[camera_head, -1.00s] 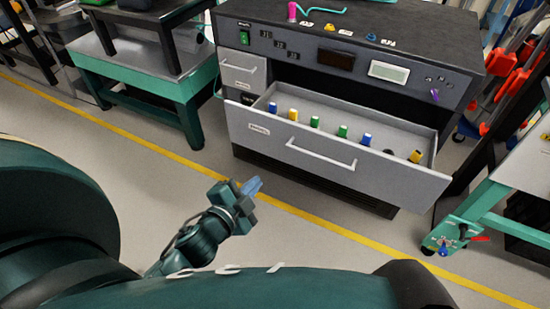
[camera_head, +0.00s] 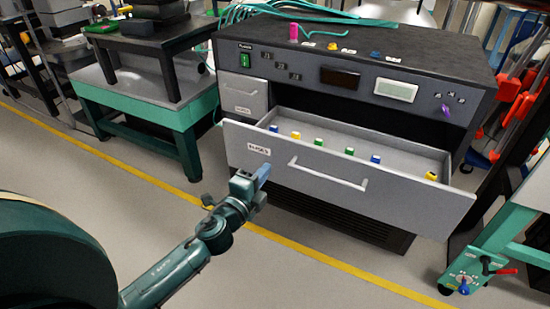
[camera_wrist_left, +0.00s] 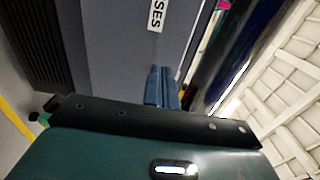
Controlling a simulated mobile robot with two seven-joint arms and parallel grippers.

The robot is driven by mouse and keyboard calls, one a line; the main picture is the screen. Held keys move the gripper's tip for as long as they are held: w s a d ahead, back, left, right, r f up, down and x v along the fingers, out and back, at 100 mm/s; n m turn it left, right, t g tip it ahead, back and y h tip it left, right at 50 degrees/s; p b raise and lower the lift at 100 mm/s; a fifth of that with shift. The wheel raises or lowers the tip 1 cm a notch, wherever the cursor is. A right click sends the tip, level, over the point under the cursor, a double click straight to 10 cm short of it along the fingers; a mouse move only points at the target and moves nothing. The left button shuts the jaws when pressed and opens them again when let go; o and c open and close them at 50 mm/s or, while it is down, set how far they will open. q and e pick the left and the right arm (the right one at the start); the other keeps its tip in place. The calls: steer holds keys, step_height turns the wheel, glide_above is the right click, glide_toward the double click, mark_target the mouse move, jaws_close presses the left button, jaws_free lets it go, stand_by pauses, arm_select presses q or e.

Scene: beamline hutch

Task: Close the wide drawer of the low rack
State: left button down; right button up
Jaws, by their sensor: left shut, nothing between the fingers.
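The low rack (camera_head: 285,62) is a dark cabinet with a black top and a grey panel of switches and displays. Its wide drawer (camera_head: 415,203) is pulled out, showing a row of small coloured pieces inside. The drawer front has a bar handle (camera_head: 328,178) and a label (camera_head: 258,149). My left gripper (camera_head: 263,172) is shut and empty, just in front of the drawer front's left part, below the label. In the left wrist view the blue fingertips (camera_wrist_left: 161,86) point at the grey drawer front (camera_wrist_left: 115,55); contact cannot be told. My right gripper is not in view.
A smaller closed drawer (camera_head: 243,97) sits above on the left. A green-framed bench (camera_head: 165,109) stands left of the rack. A green-framed cart (camera_head: 500,230) with a lever stands close at the right. Floor with a yellow line (camera_head: 325,262) lies in front.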

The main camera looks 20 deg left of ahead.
mark_target(281, 152)
arm_select(q)
steer(key=w, duration=0.6)
steer(key=shift+w+d, duration=0.1)
steer(key=shift+w, duration=0.1)
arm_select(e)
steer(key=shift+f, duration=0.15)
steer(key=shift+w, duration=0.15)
